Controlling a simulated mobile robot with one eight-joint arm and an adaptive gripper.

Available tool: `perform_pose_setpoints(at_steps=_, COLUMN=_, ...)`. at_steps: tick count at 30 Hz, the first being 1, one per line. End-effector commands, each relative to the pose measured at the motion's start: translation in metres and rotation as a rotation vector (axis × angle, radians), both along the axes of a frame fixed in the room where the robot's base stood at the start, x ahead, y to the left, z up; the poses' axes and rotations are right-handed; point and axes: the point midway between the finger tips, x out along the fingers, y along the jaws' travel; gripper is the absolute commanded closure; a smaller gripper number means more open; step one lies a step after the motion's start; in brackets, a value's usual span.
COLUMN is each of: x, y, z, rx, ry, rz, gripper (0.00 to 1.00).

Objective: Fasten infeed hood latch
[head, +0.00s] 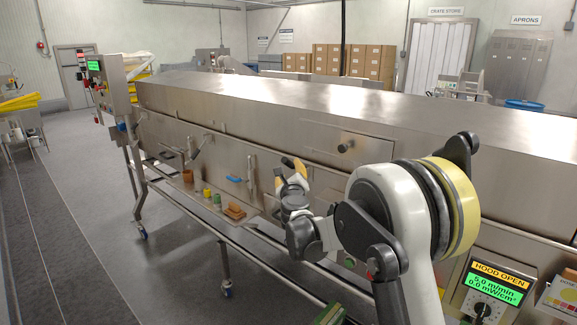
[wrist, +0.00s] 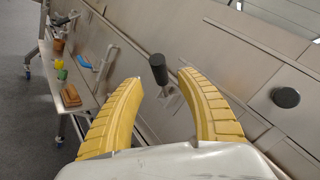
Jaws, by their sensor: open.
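The infeed hood latch shows in the wrist view as a black cylindrical grip (wrist: 158,68) on a grey metal bracket against the steel side. It appears between my gripper's two yellow fingers, slightly beyond the tips; I see no contact. My gripper (wrist: 161,78) is open and empty. In the head view my gripper (head: 285,171) hangs beside the tunnel's side, and the latch is not clear there behind it. The steel hood (head: 290,105) lies along the tunnel top. A display panel (head: 495,283) at lower right reads HOOD OPEN.
A round black knob (wrist: 285,97) is on a side panel right of my fingers; it also shows in the head view (head: 345,146). Metal levers (head: 252,180) stand along the side. Floor at left is clear.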

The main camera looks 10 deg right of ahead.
Motion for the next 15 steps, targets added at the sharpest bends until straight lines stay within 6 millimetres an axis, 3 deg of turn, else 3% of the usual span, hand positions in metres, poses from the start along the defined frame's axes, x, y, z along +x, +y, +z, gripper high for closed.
perform_pose_setpoints(at_steps=6, x=0.037, y=-0.005, z=-0.001, rx=-0.001, ry=0.0, rz=0.001, gripper=0.56)
perform_pose_setpoints(at_steps=15, x=0.051, y=-0.006, z=0.001, rx=-0.002, ry=-0.001, rz=0.002, gripper=0.56)
